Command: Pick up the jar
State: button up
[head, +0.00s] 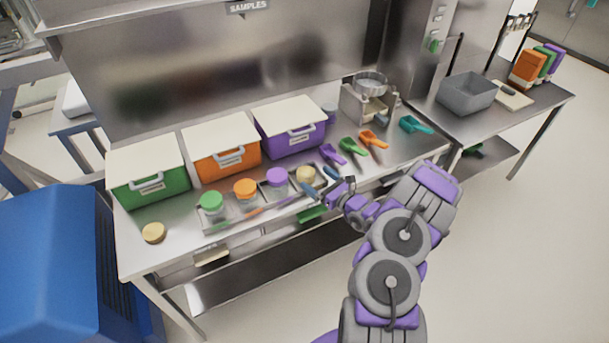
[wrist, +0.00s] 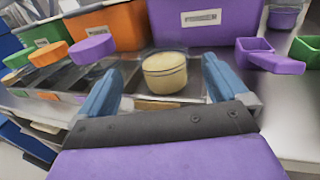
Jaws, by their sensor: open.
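The tray (head: 262,207) on the steel table holds a row of jars. They have a green lid (head: 211,201), an orange lid (head: 245,188), a purple lid (head: 277,176) and a cream-yellow lid (head: 306,174). My gripper (head: 319,181) is open beside the cream-lidded jar at the tray's right end. In the wrist view, this cream-lidded jar (wrist: 165,74) appears between the two blue fingers, with a visible gap on each side. Its lower part is hard to make out.
Green (head: 148,173), orange (head: 222,153) and purple (head: 291,129) bins with pale lids stand behind the tray. A round cream-yellow lid-like piece (head: 153,232) lies at the table's left. Coloured scoops (head: 353,146) lie to the right. A grey tub (head: 466,93) stands on the far-right table.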

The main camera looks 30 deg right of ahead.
aim_at(314, 174)
jog(key=x, duration=0.1)
jog(key=b+x, duration=0.1)
jog(key=x, duration=0.2)
jog(key=shift+w+d, duration=0.25)
jog(key=shift+w, duration=0.05)
jog(key=shift+w+a+r, duration=0.15)
jog(key=shift+w+a, duration=0.1)
jog(key=shift+a, duration=0.15)
jog(key=shift+d, duration=0.35)
jog(key=c, duration=0.6)
jog(key=shift+a, duration=0.2)
jog(key=c, duration=0.6)
jog(key=shift+c, duration=0.4)
